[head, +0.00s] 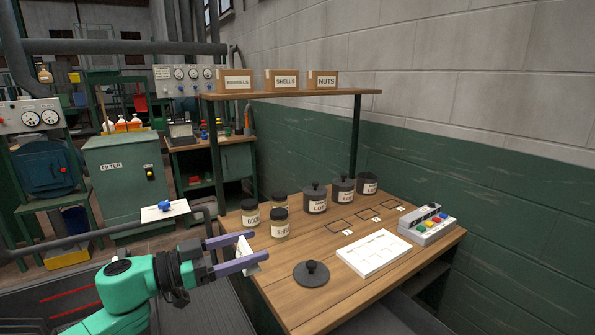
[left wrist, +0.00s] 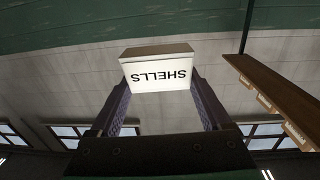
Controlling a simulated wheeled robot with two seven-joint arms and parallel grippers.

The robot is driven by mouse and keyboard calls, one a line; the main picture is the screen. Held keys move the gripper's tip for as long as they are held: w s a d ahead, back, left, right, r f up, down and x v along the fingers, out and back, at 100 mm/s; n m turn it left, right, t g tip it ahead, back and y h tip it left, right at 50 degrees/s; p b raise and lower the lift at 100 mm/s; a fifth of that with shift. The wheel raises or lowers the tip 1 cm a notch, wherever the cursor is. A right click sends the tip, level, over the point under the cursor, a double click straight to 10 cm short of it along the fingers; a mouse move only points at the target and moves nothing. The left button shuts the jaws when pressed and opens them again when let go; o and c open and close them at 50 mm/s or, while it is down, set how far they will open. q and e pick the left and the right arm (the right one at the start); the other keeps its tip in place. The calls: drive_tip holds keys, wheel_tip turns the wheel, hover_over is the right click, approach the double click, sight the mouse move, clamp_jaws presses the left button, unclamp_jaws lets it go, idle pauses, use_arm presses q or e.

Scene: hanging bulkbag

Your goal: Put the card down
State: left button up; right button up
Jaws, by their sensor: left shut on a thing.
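My left gripper (head: 254,247) is shut on a white card (head: 246,248), held in the air by the left edge of the wooden table (head: 290,300). In the left wrist view the card (left wrist: 158,82) sits between the two fingers and reads "SHELLS", upside down in that picture. A white board with pale rectangular fields (head: 345,257) lies on the table, to the right of the gripper. The card is apart from the table and the board. My right gripper is in neither view.
Labelled jars (head: 280,228) and dark pots (head: 315,203) stand on the table's back left. A dark lid (head: 311,275) lies in front. A button box (head: 427,228) is at right. A shelf (head: 300,94) with boxes labelled KERNELS, SHELLS (head: 282,82) and NUTS hangs above. The front table strip is clear.

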use_arm(q)
drive_tip(key=s+d+f+n+t+y, duration=0.1)
drive_tip(key=s+d+f+n+t, duration=0.1)
drive_tip(key=s+d+f, duration=0.4)
drive_tip(key=s+a+f+n+t+y+p, duration=0.1)
drive_tip(key=s+a+f+n+t+y, duration=0.2)
drive_tip(key=f, duration=0.6)
drive_tip(key=s+a+f+n+t+y+p, duration=0.1)
drive_tip(key=s+a+f+n+t+y, duration=0.3)
drive_tip(key=a+y, duration=0.6)
wheel_tip(320, 180, down, 5)
drive_tip(key=s+n+y, duration=0.1)
drive_tip(key=s+n, duration=0.1)
drive_tip(key=n, duration=0.1)
drive_tip(key=shift+s+r+y, duration=0.15)
drive_tip(key=shift+s+y, duration=0.2)
drive_tip(key=shift+y, duration=0.05)
drive_tip(key=shift+r, duration=0.1)
